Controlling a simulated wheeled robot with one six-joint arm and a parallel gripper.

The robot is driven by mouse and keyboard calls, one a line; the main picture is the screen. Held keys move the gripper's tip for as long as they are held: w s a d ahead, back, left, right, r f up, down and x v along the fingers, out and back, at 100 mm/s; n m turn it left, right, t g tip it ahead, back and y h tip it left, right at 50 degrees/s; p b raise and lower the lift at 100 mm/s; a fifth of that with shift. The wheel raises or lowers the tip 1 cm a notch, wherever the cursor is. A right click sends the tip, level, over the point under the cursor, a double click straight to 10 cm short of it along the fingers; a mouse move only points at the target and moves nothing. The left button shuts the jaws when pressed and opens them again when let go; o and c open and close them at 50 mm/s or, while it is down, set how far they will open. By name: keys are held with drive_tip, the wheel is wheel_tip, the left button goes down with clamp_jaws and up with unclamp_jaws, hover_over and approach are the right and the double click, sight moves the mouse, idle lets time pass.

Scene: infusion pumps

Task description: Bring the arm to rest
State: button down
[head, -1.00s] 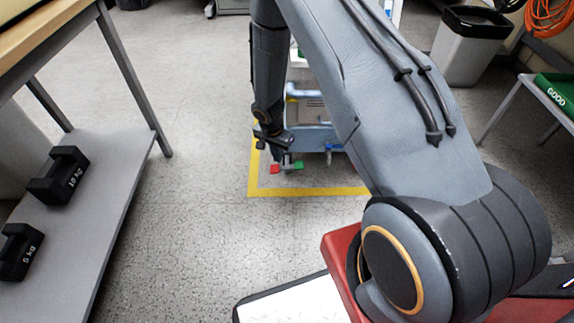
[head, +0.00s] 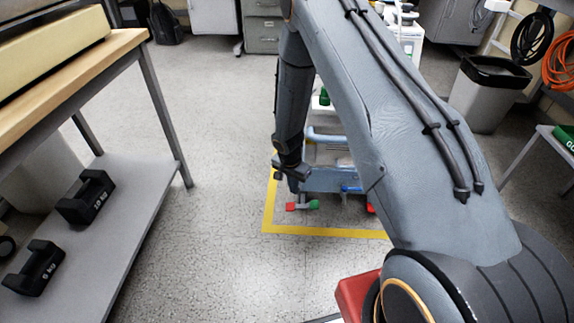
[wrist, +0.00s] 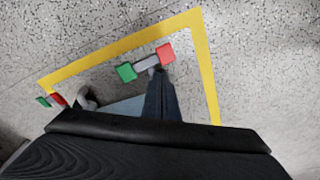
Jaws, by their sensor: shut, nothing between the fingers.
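My arm reaches forward and down in the head view. My gripper (head: 293,188) is at its far lower end, just above a blue-grey wheeled cart base (head: 330,180). In the wrist view my gripper (wrist: 158,74) shows as narrow dark fingers shut together and empty. Their tips appear close to a bar with a red end and a green end (wrist: 147,64); I cannot tell whether they touch it. In the head view that bar (head: 302,206) lies just below the gripper. My upper arm hides much of the cart.
A yellow floor line (head: 320,232) borders the cart. A wooden-topped bench (head: 75,75) with dumbbells (head: 86,197) on its lower shelf stands at left. A bin (head: 487,95) and a side table (head: 545,140) stand at right. The floor between bench and cart is clear.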

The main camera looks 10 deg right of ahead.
drive_tip(key=s+a+r+n, duration=0.45)
drive_tip(key=a+r, duration=0.25)
drive_tip(key=r, duration=0.5)
drive_tip(key=s+a+r+n, duration=0.3)
drive_tip(key=s+a+r, duration=0.2)
drive_tip(key=a+r, duration=0.5)
drive_tip(key=s+a+r+n+g+y, duration=0.15)
drive_tip(key=s+r+n, duration=0.25)
drive_tip(key=s+r, duration=0.65)
drive_tip(key=s+a+r+n+y, duration=0.15)
drive_tip(key=s+r+n, duration=0.4)
drive_tip(key=s, duration=1.05)
drive_tip(key=d+r+m+p, duration=0.3)
drive_tip(key=d+r+p, duration=0.7)
drive_tip(key=r+p, duration=0.3)
drive_tip(key=d+r+m+h+p, duration=0.1)
drive_tip(key=d+r+m+p, duration=0.3)
drive_tip(key=d+r+p, duration=0.6)
wheel_tip(320, 180, up, 4)
drive_tip(key=p, duration=0.9)
drive_tip(key=shift+w+h, duration=0.2)
drive_tip(key=shift+h, duration=0.1)
